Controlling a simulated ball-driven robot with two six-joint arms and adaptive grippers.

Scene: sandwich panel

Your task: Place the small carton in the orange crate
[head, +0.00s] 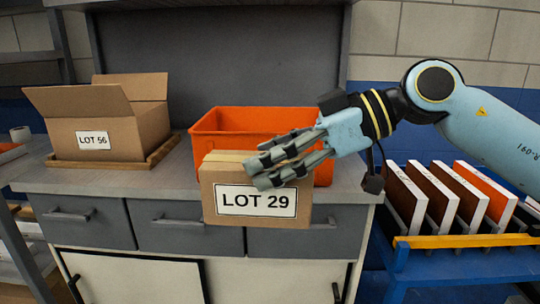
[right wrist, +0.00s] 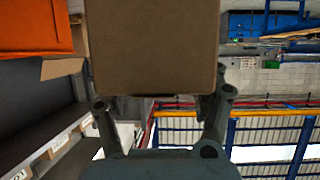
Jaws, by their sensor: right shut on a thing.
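The small carton (head: 255,214) is a closed brown box labelled LOT 29. It is in front of the orange crate (head: 222,121) in the head view and hides part of it, overlapping the counter's front edge. My right gripper (head: 272,165) is shut on the carton at its upper right side. In the right wrist view the carton (right wrist: 153,45) fills the upper middle between the fingers of my right gripper (right wrist: 158,110). The orange crate (right wrist: 35,27) is at the upper left there. The visible part of the crate's inside looks empty. My left gripper is not in view.
An open carton labelled LOT 56 (head: 108,122) stands on a wooden tray (head: 92,162) at the counter's left. Grey drawers (head: 83,218) are under the counter (head: 165,181). A blue rack (head: 440,262) with several upright panels is at the right.

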